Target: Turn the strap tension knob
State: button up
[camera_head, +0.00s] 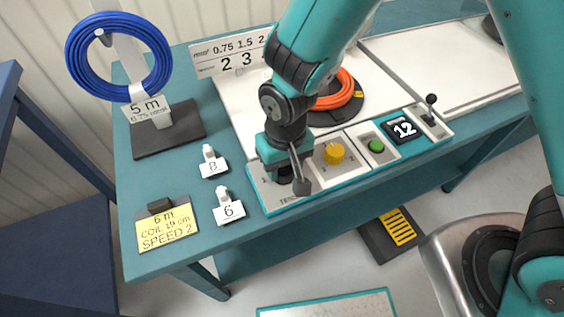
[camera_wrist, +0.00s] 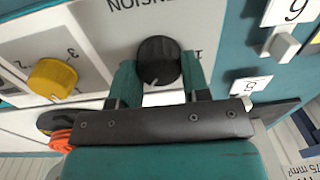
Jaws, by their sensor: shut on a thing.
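The black strap tension knob (camera_wrist: 158,60) is at the centre of the wrist view, on a light panel with partly visible lettering that reads as "TENSION". My gripper (camera_wrist: 160,80) has one teal finger on each side of the knob and is shut on it. In the head view my gripper (camera_head: 287,172) points down at the left end of the control panel (camera_head: 258,196) and mostly hides the knob. The knob's pointer direction is not clear to me.
An orange coil (camera_head: 340,92) lies behind. A blue coil (camera_head: 78,50), tags 8 (camera_head: 213,168) and 6 (camera_head: 229,211), and a yellow note (camera_head: 167,230) stand left.

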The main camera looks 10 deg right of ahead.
jog(key=shift+s, duration=0.1)
dwell(0.3)
jog(key=o, duration=0.9)
jog(key=r, duration=1.7)
jog(key=shift+d+r, duration=0.25)
jog(key=shift+d, duration=0.1)
